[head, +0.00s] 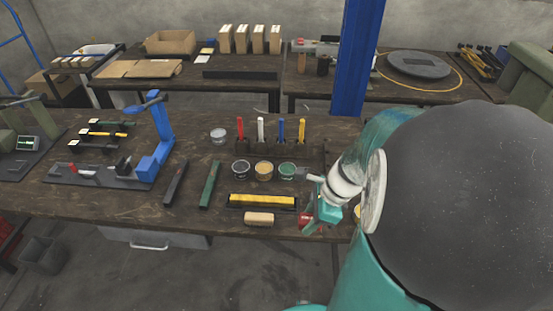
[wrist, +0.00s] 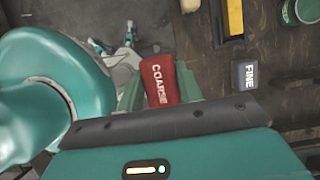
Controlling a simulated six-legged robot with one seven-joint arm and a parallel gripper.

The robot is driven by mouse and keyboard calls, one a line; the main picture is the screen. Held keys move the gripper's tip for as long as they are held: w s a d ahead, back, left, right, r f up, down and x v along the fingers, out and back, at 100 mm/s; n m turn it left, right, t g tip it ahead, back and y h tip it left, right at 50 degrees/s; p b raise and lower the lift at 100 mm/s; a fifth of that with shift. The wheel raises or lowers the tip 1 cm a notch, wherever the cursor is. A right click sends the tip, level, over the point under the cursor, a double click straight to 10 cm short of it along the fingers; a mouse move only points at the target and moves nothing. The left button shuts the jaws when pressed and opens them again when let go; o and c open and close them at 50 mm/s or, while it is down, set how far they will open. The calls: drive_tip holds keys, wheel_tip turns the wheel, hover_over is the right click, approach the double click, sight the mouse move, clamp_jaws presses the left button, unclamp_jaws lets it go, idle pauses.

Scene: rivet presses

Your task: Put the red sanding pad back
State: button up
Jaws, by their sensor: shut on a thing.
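The red sanding pad (wrist: 161,80), lettered COARSE, is between the two green fingers of my gripper (wrist: 158,86) in the wrist view. The fingers are shut on its sides. In the head view my gripper (head: 315,216) is at the right part of the workbench near its front edge, and a little of the red pad (head: 305,220) shows beside the fingers. A grey block lettered FINE (wrist: 245,77) lies on the bench to the right of the pad in the wrist view. My arm hides part of the bench; I cannot tell whether the pad touches it.
A yellow bar in a black tray (head: 262,202) and a tan block (head: 259,218) lie left of my gripper. Open tins (head: 264,170) and a rack of coloured markers (head: 262,146) stand behind. A blue press (head: 154,150) stands further left.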

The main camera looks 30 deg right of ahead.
drive_tip(key=w+d+f, duration=0.1)
drive_tip(key=d+f, duration=0.1)
drive_tip(key=w+d+f, duration=0.1)
drive_tip(key=d+f, duration=0.2)
drive_tip(key=w+d+f, duration=0.2)
drive_tip(key=shift+d+f, duration=0.2)
drive_tip(key=shift+d, duration=0.05)
drive_tip(key=shift+d+f, duration=0.1)
drive_tip(key=shift+f, duration=1.55)
drive_tip(key=o, duration=1)
drive_tip(key=shift+f, duration=0.1)
drive_tip(key=shift+c, duration=0.2)
